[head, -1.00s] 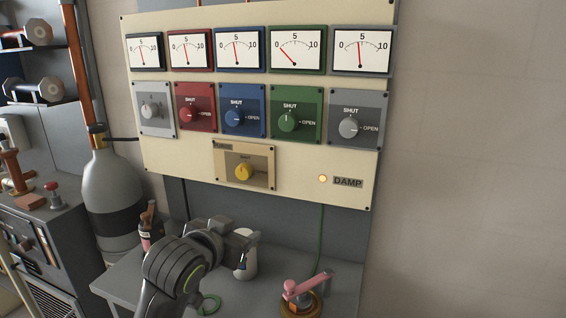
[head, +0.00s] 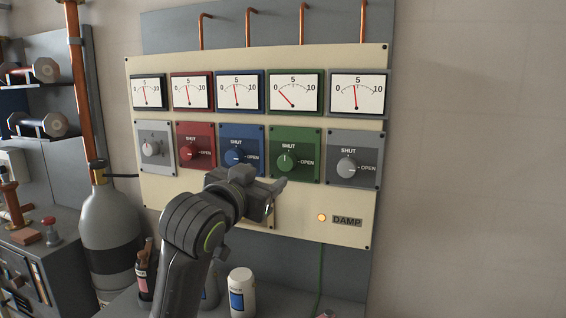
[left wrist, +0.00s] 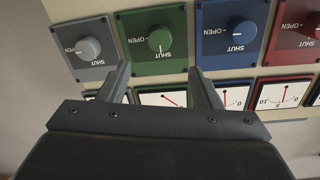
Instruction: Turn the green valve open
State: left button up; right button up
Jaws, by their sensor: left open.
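The green valve (head: 285,162) is a round knob on a green plate, fourth from the left in the panel's row. Its white mark points up at SHUT; OPEN is to its right. It also shows upside down in the left wrist view (left wrist: 160,40), mark towards SHUT. The gauge (head: 295,92) above it has its needle near 0. My left gripper (head: 278,185) is open and empty, just below and in front of the green plate. In the left wrist view its fingers (left wrist: 158,70) stand apart, with the knob beyond and between them. My right gripper is not in view.
A blue knob (head: 235,158) and a grey knob (head: 347,167) flank the green valve closely. A lit DAMP lamp (head: 322,217) is below right. A white bottle (head: 242,293) stands on the bench under the arm. A gas cylinder (head: 116,240) stands at left.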

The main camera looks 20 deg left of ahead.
aim_at(285, 162)
pick_arm(q)
jog(key=w, duration=0.3)
jog(key=w+p, duration=0.1)
jog(key=w, duration=0.3)
jog(key=w+d, duration=0.1)
jog(key=w, duration=0.2)
jog(key=shift+w+p, duration=0.3)
jog(key=shift+p, duration=0.1)
jog(key=c, duration=1)
